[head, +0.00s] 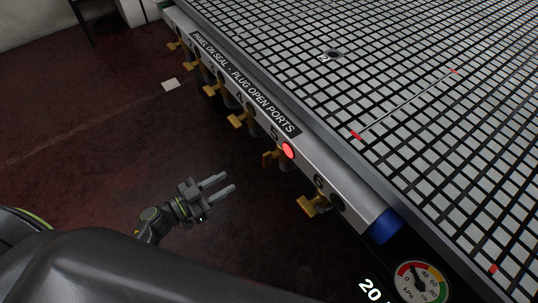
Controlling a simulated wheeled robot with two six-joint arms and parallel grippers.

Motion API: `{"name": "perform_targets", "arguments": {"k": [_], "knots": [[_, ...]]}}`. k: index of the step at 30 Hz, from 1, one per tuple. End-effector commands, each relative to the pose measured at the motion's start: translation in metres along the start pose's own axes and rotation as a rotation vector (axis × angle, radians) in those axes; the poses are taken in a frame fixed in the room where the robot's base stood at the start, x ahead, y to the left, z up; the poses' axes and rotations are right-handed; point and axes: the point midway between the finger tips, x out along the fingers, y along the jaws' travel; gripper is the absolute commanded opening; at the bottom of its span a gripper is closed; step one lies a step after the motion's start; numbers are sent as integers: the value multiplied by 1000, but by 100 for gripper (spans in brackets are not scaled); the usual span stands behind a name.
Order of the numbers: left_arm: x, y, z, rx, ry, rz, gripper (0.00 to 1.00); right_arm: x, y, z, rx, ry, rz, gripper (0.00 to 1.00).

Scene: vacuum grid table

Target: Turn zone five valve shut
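A row of brass valve handles runs along the front side of the grid table. The zone five valve (271,156) is below the number 5, beside a lit red lamp (288,151). Its handle stands turned differently from its neighbours and is partly in shadow. My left gripper (224,184) is open and empty, its two fingers pointing right toward the zone five and zone six valves. It is apart from the valves, to the left of the zone five handle. My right gripper is not in view.
The zone six valve (314,205) is nearer, and the zone four valve (240,121) is farther along. The grid table (440,60) fills the upper right. A pressure gauge (421,283) is at the lower right. The dark red floor on the left is mostly clear.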

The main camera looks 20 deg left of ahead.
Motion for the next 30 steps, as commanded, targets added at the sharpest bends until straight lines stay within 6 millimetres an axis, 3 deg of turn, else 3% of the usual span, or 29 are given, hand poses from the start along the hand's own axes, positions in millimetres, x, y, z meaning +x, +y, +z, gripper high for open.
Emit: {"name": "perform_targets", "arguments": {"k": [9, 18, 24, 30], "knots": [[72, -1, -2, 0, 5, -2, 33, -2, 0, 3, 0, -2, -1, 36], [129, -1, 0, -1, 3, -2, 33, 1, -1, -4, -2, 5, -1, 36], [146, -1, 0, -1, 1, -2, 33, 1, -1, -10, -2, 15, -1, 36], [149, -1, 0, 0, 0, -2, 33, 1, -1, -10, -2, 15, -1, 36]]}}
